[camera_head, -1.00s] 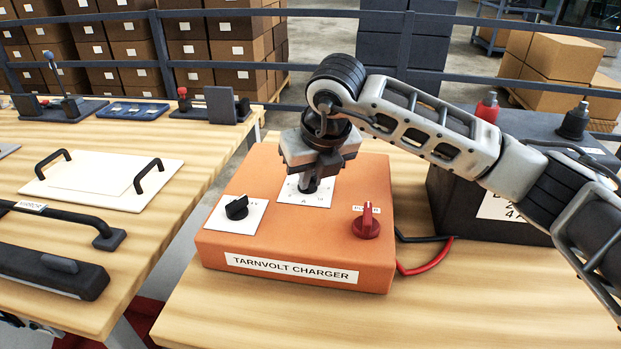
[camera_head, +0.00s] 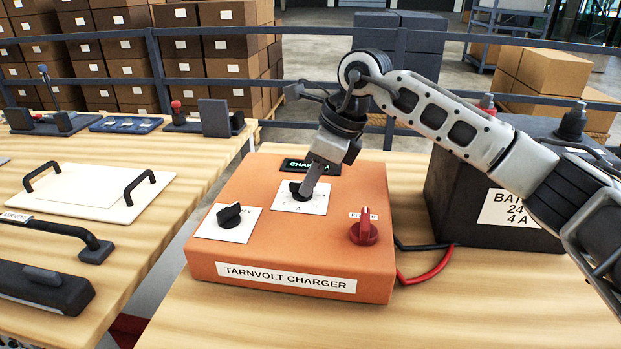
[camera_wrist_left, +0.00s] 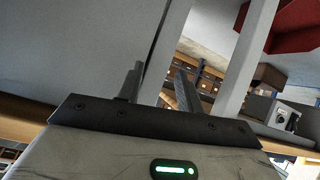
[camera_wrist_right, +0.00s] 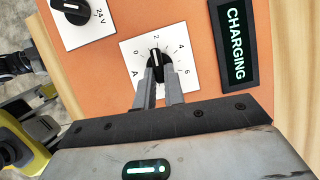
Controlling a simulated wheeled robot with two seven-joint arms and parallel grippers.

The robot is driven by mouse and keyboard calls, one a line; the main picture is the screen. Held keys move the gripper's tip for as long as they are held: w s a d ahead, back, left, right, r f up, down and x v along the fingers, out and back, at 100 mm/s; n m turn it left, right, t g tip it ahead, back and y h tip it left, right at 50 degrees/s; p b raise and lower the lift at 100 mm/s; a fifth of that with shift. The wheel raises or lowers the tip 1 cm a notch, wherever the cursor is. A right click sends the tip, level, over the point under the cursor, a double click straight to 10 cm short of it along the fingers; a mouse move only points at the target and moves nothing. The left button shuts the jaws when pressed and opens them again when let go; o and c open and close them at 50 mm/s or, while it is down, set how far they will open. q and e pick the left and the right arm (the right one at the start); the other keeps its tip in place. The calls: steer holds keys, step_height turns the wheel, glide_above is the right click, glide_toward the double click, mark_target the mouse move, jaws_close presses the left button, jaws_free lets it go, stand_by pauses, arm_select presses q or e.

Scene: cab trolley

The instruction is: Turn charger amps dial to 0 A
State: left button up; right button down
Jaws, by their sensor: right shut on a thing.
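The orange Tarnvolt charger (camera_head: 240,183) sits on the wooden table. Its amps dial (camera_head: 295,188) is a black knob on a white plate in the middle. My right gripper (camera_head: 304,192) reaches down, tilted, and is shut on this knob. In the right wrist view the fingers (camera_wrist_right: 157,75) grip the amps dial (camera_wrist_right: 154,56). Its white line seems to point near 2, with 0 to the left; the fingers hide part of the scale. The display (camera_wrist_right: 237,43) reads CHARGING. My left gripper (camera_wrist_left: 158,75) is open and empty, away from the charger.
A black voltage knob (camera_head: 229,216) is on the charger's left and a red switch (camera_head: 364,230) on its right. A dark battery (camera_head: 465,200) stands to the right, with black and red cables. Another table (camera_head: 100,240) with handles and panels is at left.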

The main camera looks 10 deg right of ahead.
steer(key=n, duration=0.1)
steer(key=n+g, duration=0.1)
steer(key=n, duration=0.1)
steer(key=n+p, duration=0.1)
steer(key=shift+w+d+r+n+g, duration=0.1)
steer(key=shift+w+r+n+g, duration=0.1)
steer(key=shift+w+n+g, duration=0.15)
steer(key=shift+w+n+g+p, duration=0.2)
steer(key=shift+n+g+p, duration=0.25)
steer(key=shift+n, duration=0.8)
arm_select(q)
steer(key=shift+a+r, duration=0.15)
steer(key=shift+r, duration=0.15)
arm_select(e)
steer(key=shift+w+n+g, duration=0.15)
steer(key=shift+n+g, duration=0.45)
steer(key=shift+n, duration=0.7)
steer(key=c, duration=1.5)
jaws_free()
steer(key=shift+f, duration=0.15)
